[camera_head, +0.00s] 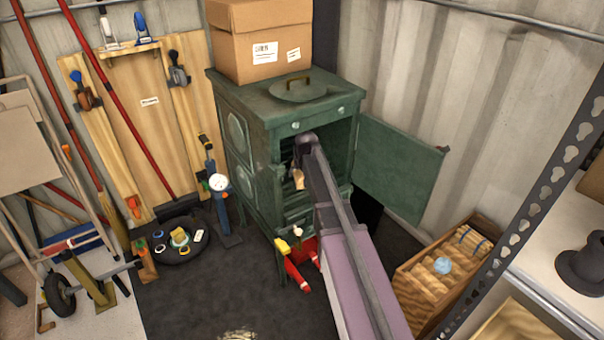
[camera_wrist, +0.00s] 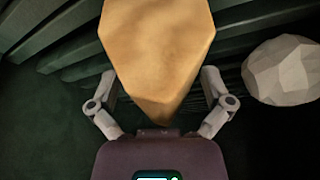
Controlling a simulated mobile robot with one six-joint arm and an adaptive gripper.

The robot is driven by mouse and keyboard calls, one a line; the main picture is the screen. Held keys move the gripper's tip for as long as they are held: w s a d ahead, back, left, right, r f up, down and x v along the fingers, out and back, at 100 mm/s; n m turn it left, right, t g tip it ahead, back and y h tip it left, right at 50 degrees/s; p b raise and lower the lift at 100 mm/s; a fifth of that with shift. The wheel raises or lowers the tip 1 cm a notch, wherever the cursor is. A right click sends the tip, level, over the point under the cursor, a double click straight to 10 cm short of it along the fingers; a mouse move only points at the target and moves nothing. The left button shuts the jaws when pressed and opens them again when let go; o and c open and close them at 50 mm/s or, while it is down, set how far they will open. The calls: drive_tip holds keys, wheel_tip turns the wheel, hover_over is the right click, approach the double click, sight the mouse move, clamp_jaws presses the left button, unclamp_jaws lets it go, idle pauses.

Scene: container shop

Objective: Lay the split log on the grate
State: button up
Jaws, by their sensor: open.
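The split log (camera_wrist: 158,50) is a pale orange-brown wedge in the wrist view. It lies over dark parallel bars of the grate (camera_wrist: 55,52), but contact with them is hard to judge. My gripper (camera_wrist: 158,82) is open, with one finger on each side of the log's near end. Whether either fingertip touches the wood is unclear. In the head view my arm reaches through the open front of the green stove (camera_head: 258,160). A small tan end, probably the log (camera_head: 298,180), shows beside my wrist; my fingers are hidden there.
A pale faceted lump (camera_wrist: 284,70) lies right of the log. The stove door (camera_head: 398,170) stands open to the right. A cardboard box (camera_head: 262,45) sits on the stove. A wooden crate (camera_head: 412,292) stands at lower right, and red-handled tools (camera_head: 293,270) lie below the opening.

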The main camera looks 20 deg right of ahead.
drive_tip(key=shift+p+v, duration=0.65)
drive_tip(key=shift+v, duration=0.2)
drive_tip(key=s, duration=1.1)
drive_tip(key=shift+s+a+f, duration=0.2)
drive_tip(key=shift+s+a, duration=0.2)
drive_tip(key=shift+a, duration=0.05)
drive_tip(key=s+a+g, duration=0.2)
drive_tip(key=s+a, duration=0.1)
drive_tip(key=s, duration=0.5)
drive_tip(key=s+a+f+g, duration=0.1)
drive_tip(key=s+a+g, duration=0.1)
drive_tip(key=s, duration=0.7)
drive_tip(key=shift+a+f+n+g, duration=0.2)
drive_tip(key=shift+a+n+g, duration=0.1)
drive_tip(key=shift+a+n, duration=0.1)
wheel_tip(320, 180, up, 39)
drive_tip(key=p, duration=3.8)
drive_tip(key=shift+d+f, duration=0.1)
drive_tip(key=shift+d, duration=0.1)
